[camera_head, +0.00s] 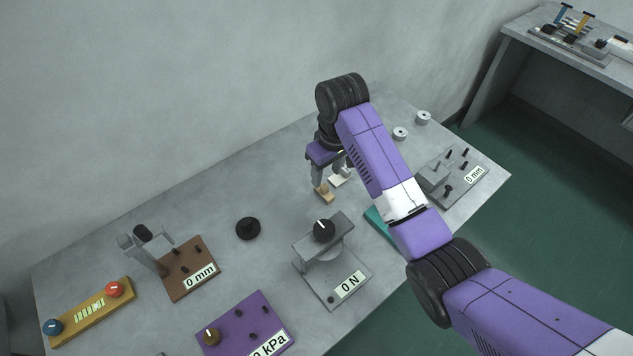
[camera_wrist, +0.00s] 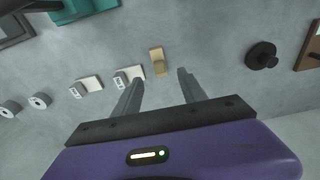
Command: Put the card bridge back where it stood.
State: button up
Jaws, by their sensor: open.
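A small tan, card-coloured piece (camera_head: 324,194), which looks like the card bridge, rests on the grey bench (camera_head: 285,175). In the wrist view the tan piece (camera_wrist: 157,60) lies just beyond the gap between my fingertips, apart from both fingers. My gripper (camera_head: 333,180) points down over the bench, open and empty; its two fingers also show in the wrist view (camera_wrist: 160,77). A white piece with a grey block (camera_wrist: 128,78) lies close beside my left-hand finger in that view, and a similar white piece (camera_wrist: 90,85) lies farther left.
A grey press reading 0 N (camera_head: 330,265) stands in front of my gripper. A black knob-like disc (camera_head: 248,228) is to the left. A teal item (camera_head: 380,224) is partly hidden by my arm. A grey fixture (camera_head: 452,178) stands right.

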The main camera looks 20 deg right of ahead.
aim_at(324, 187)
jog(key=f, duration=0.5)
jog(key=w+f+p, duration=0.1)
jog(key=f, duration=0.1)
jog(key=shift+a+f, duration=0.1)
jog(key=shift+f, duration=0.15)
grip_shut()
